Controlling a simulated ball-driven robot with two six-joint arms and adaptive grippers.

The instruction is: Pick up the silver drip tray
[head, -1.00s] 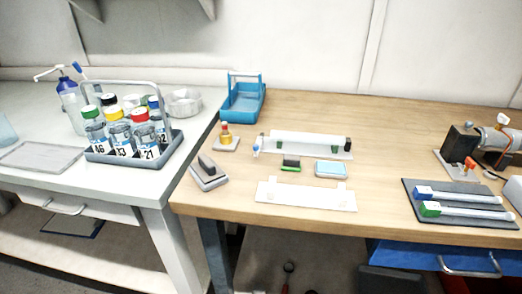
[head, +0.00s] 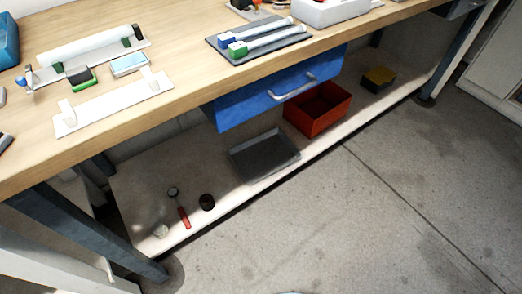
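A shallow grey metallic tray (head: 265,157) lies on the low shelf under the wooden bench. It looks like the silver drip tray and appears empty. It lies below the blue drawer, to the left of a red bin. Neither of my grippers is in the head view.
The low shelf (head: 140,182) also holds a red open bin (head: 317,108), a yellow-and-black block (head: 378,79), a red-handled tool (head: 183,216) and a small dark cup (head: 207,202). A blue drawer (head: 250,102) hangs above. The concrete floor (head: 390,190) in front is clear.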

